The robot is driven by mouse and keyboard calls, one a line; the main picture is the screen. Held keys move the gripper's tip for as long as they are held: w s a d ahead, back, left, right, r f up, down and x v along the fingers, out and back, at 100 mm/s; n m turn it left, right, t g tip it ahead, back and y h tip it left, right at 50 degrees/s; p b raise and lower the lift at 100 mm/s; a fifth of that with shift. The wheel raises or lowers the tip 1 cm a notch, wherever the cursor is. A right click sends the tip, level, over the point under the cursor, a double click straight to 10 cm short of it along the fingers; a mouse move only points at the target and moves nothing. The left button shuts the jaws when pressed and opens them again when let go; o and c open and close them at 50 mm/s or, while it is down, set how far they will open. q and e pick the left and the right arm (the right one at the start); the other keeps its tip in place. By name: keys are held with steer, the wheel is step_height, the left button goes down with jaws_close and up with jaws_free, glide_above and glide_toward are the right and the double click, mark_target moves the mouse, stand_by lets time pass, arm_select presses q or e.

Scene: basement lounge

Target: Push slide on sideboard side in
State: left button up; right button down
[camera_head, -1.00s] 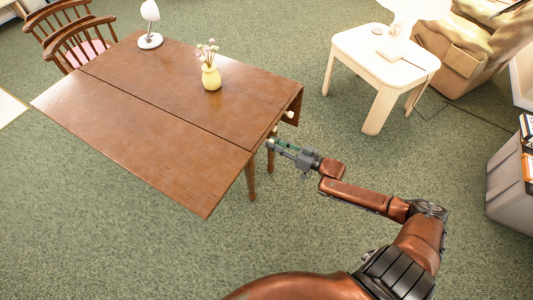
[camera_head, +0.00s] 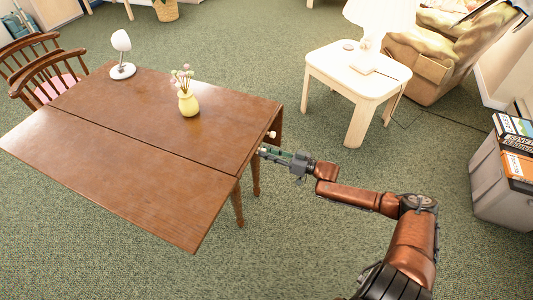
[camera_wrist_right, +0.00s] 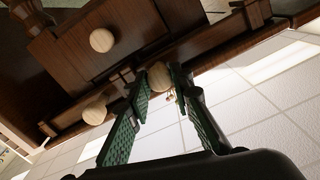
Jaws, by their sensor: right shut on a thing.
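A brown wooden drop-leaf table (camera_head: 120,160) stands at left in the head view, its near leaf raised and its far leaf hanging. My right gripper (camera_head: 264,152) is at the table's right end, just under the top. In the right wrist view my right gripper (camera_wrist_right: 154,78) is shut on a round pale wooden knob (camera_wrist_right: 159,77), apparently the slide's knob. Two more pale knobs show there: one on a drawer-like front (camera_wrist_right: 101,40) and another lower left (camera_wrist_right: 94,113). The slide's bar is mostly hidden. My left gripper is out of view.
A yellow vase (camera_head: 188,103) and a white lamp (camera_head: 122,70) stand on the table. Wooden chairs (camera_head: 52,80) are at its far left. A pale side table (camera_head: 350,75) and a grey bin (camera_head: 500,185) stand to the right. The carpet in front is clear.

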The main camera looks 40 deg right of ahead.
steer(key=c, duration=1.9)
jaws_free()
steer(key=shift+w+d+r, duration=0.1)
steer(key=shift+d, duration=0.3)
steer(key=shift+o, duration=0.9)
steer(key=shift+a, duration=0.15)
steer(key=v, duration=1.2)
